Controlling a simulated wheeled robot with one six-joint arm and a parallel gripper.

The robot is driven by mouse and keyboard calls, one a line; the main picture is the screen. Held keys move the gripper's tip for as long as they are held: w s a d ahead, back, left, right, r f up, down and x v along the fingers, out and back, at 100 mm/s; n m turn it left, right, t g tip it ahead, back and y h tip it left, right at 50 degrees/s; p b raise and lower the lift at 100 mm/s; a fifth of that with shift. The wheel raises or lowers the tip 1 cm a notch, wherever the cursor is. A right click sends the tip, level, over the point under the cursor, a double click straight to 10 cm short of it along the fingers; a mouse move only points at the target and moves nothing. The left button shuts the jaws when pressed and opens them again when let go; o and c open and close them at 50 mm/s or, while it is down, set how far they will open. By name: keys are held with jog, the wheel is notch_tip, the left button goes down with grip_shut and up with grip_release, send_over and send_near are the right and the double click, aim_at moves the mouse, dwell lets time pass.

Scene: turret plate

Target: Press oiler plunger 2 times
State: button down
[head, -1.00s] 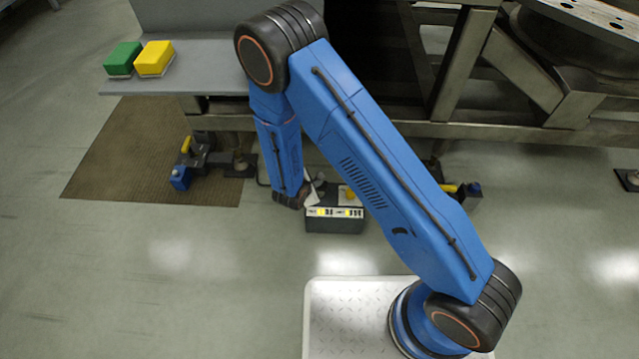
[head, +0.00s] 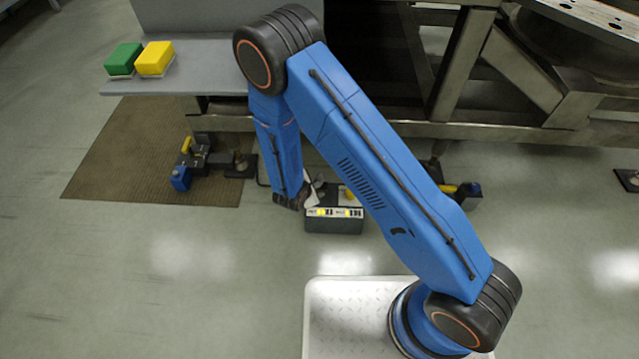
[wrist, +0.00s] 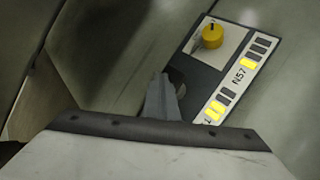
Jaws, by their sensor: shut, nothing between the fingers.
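A dark box, which looks like the oiler (head: 335,226), stands on the floor below the bench frame. Its label strip has yellow marks, and it also shows in the wrist view (wrist: 201,78). A yellow knob with a dark tip (wrist: 212,36) rises from a pale plate on its top. A dark round part (wrist: 178,88) shows on the top beside my fingers, partly covered by them. I cannot tell which part is the plunger. My gripper (wrist: 163,82) is shut and empty, over the near part of the box, apart from the yellow knob. Contact cannot be told.
A grey bench shelf (head: 205,78) holds a green block (head: 123,57) and a yellow block (head: 155,57). A blue and yellow clamp-like foot (head: 181,178) stands left of the box. The steel frame (head: 380,127) runs behind it. Open floor lies in front and to the left.

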jog(key=shift+w+d+f, duration=0.1)
jog(key=shift+d+f, duration=0.05)
jog(key=shift+d, duration=0.05)
dwell(0.5)
jog(key=shift+w+a+r, duration=0.1)
jog(key=shift+w+r, duration=0.05)
jog(key=shift+r, duration=0.5)
jog(key=shift+w+r, duration=0.15)
jog(key=shift+r, duration=0.55)
jog(key=shift+s, duration=0.15)
jog(key=shift+s+r, duration=0.15)
jog(key=shift+r, duration=2.3)
jog(key=shift+r, duration=2.25)
jog(key=shift+f, duration=0.1)
jog(key=shift+f, duration=4.35)
